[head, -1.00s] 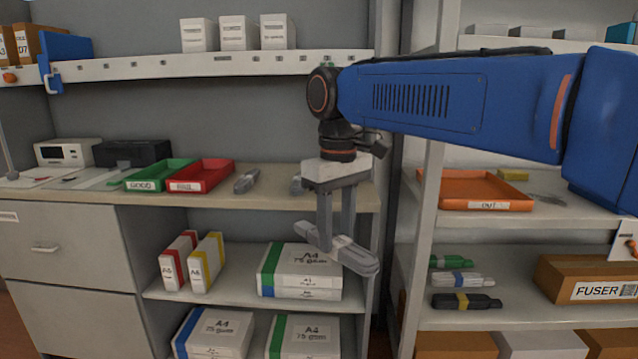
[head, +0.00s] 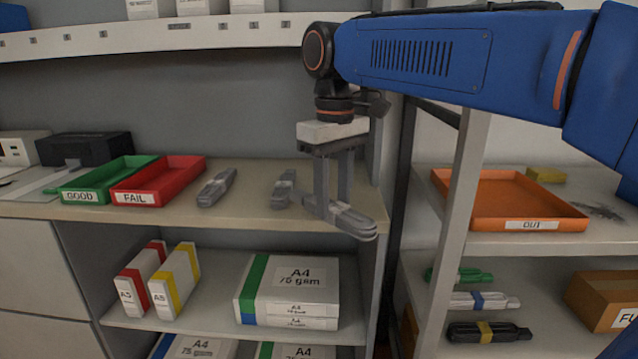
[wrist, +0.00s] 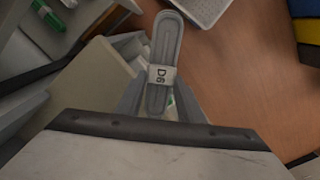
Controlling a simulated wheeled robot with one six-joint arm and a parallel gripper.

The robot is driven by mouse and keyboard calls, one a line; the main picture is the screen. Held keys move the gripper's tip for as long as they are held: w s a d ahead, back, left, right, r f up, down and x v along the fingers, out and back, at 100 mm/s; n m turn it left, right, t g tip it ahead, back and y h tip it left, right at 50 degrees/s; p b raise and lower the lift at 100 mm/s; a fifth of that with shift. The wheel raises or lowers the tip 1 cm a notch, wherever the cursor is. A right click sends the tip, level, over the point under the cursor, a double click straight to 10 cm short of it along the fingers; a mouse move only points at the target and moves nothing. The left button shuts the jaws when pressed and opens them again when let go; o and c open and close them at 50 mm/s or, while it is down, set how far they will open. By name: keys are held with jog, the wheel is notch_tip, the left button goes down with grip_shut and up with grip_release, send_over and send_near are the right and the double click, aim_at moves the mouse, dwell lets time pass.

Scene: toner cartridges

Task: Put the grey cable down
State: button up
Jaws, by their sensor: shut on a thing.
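The grey cable (head: 345,220) is a coiled bundle with a pale band. In the wrist view the cable (wrist: 164,58) shows a label reading D6. My gripper (head: 336,205) points down in the head view and is shut on the cable around its band. The cable is in front of the counter's (head: 255,200) front edge at the right end, and I cannot tell whether it touches anything. Two similar grey bundles lie on the counter, one at the left (head: 216,187) and one closer to my gripper (head: 284,189).
A green GOOD tray (head: 108,180) and a red FAIL tray (head: 160,182) stand on the counter's left. An orange OUT tray (head: 510,203) is on the right-hand shelf, beyond a grey post (head: 462,180).

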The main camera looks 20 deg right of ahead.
jog(key=w+d, duration=0.1)
jog(key=w, duration=0.4)
jog(key=w+d, duration=0.2)
jog(key=w, duration=0.3)
jog(key=w+d, duration=0.2)
jog(key=w, duration=0.4)
jog(key=shift+d, duration=0.1)
jog(key=shift+f, duration=1.75)
jog(key=shift+f, duration=0.15)
jog(key=o, duration=1.2)
notch_tip(320, 180, up, 12)
jog(key=shift+r, duration=0.15)
